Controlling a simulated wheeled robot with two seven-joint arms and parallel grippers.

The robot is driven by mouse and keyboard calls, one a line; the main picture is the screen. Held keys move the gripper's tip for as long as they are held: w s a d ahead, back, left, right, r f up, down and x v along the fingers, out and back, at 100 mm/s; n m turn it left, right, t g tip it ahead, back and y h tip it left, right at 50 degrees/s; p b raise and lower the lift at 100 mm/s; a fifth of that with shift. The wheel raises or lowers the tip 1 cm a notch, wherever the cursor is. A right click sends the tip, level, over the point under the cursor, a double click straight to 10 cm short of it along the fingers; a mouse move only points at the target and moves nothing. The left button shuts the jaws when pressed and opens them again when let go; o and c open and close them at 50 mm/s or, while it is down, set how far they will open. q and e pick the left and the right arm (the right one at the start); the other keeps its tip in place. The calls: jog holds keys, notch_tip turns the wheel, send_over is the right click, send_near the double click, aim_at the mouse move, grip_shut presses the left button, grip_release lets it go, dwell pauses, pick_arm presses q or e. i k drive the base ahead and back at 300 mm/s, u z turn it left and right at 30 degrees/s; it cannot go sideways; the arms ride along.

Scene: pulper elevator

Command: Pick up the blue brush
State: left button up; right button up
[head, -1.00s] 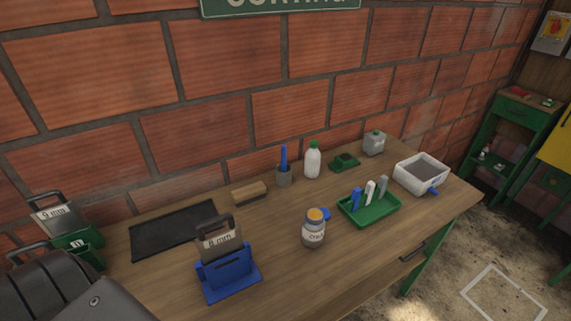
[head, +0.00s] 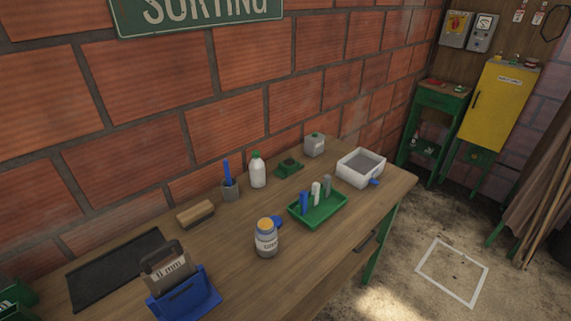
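A blue upright handle, likely the blue brush (head: 227,172), stands in a small grey cup (head: 231,190) near the back of the wooden table (head: 330,235). Its lower end is hidden in the cup. Another blue upright item (head: 304,203) stands in the green tray (head: 318,212) beside a white one and a grey one; it is too small to tell what it is. Neither of my grippers is in the head view.
A white bottle (head: 257,170) stands right of the cup, and a wooden block (head: 195,213) lies left of it. A labelled jar (head: 266,240), a blue stand (head: 183,294) and a white box (head: 361,167) are also on the table. Open floor (head: 400,290) lies to the right.

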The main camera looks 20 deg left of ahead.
aim_at(227, 170)
jog(key=k, duration=1.8)
jog(key=z, duration=0.4)
jog(key=i, duration=0.5)
jog(key=z, duration=0.6)
jog(key=i, duration=1.85)
jog(key=u, duration=1.2)
jog(key=i, duration=0.45)
jog(key=u, duration=0.55)
